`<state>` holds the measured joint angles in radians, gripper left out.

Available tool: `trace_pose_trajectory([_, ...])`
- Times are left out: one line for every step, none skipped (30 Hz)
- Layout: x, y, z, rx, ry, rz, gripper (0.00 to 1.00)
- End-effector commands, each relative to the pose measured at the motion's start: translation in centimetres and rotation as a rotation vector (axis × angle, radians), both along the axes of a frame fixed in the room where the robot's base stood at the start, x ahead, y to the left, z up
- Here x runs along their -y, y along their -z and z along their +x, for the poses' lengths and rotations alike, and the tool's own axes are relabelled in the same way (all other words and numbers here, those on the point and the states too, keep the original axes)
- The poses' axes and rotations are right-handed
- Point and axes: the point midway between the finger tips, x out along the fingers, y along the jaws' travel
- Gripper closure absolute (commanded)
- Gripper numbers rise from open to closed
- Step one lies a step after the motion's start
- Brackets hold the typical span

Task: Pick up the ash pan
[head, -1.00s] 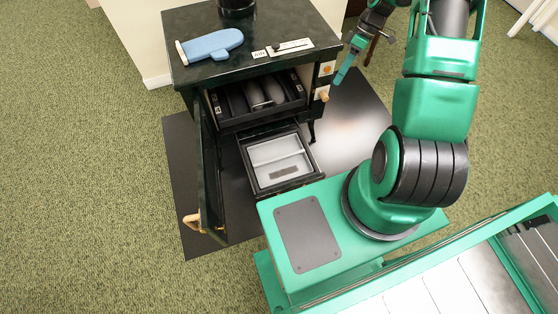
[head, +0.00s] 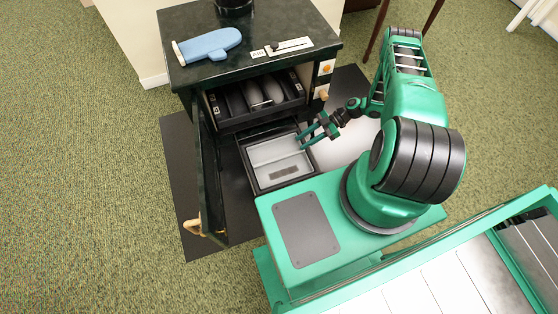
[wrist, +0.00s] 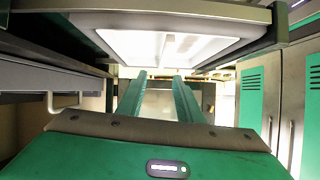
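The ash pan (head: 277,177) is a light grey tray with a darker patch on its floor. It sits in a black drawer frame pulled out low at the front of the dark stove. My gripper (head: 301,142) is at the pan's right edge in the head view, its two green fingers apart with nothing seen between them. In the wrist view my gripper (wrist: 160,78) shows both fingers parallel with a gap. A pale panel in a dark frame, which looks like the pan (wrist: 165,45), fills the upper part there. Contact with the pan cannot be told.
The stove door (head: 208,180) stands open left of the drawer, with a wooden handle. The open firebox (head: 255,97) is above the pan. A blue mitt (head: 210,45) lies on the stove top. A dark floor plate (head: 182,160) lies under the stove; green carpet is clear at left.

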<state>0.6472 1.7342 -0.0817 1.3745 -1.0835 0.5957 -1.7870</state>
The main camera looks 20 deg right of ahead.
Motion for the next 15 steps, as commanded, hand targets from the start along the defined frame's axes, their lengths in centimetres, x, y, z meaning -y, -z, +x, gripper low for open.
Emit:
trace_pose_trajectory([-0.8,1.0,-0.7,0.022,0.000,0.026,0.67])
trace_pose_trajectory([-1.2,1.4,-1.0,0.037,0.000,0.038,0.67])
trace_pose_trajectory([-1.7,1.9,-1.3,0.052,-0.001,0.053,0.67])
trace_pose_trajectory([-1.9,2.1,-1.5,0.065,-0.001,0.062,0.67])
trace_pose_trajectory([-2.2,2.4,-1.7,0.074,-0.002,0.070,0.67])
trace_pose_trajectory([-2.5,2.6,-1.8,0.085,-0.002,0.078,0.67])
trace_pose_trajectory([-2.7,2.7,-1.9,0.090,-0.002,0.082,0.67])
trace_pose_trajectory([-2.9,2.9,-2.0,0.094,-0.003,0.087,0.67])
trace_pose_trajectory([-3.1,3.0,-2.1,0.098,-0.003,0.090,0.67])
trace_pose_trajectory([-3.3,3.1,-2.1,0.102,-0.004,0.092,0.67])
trace_pose_trajectory([-3.5,3.2,-2.1,0.103,-0.005,0.092,0.67])
trace_pose_trajectory([-3.9,3.3,-2.1,0.104,-0.005,0.093,0.67])
trace_pose_trajectory([-4.2,3.4,-2.1,0.104,-0.006,0.093,0.67])
trace_pose_trajectory([-4.6,3.5,-2.1,0.103,-0.008,0.093,0.67])
trace_pose_trajectory([-5.1,3.7,-2.1,0.102,-0.009,0.093,0.67])
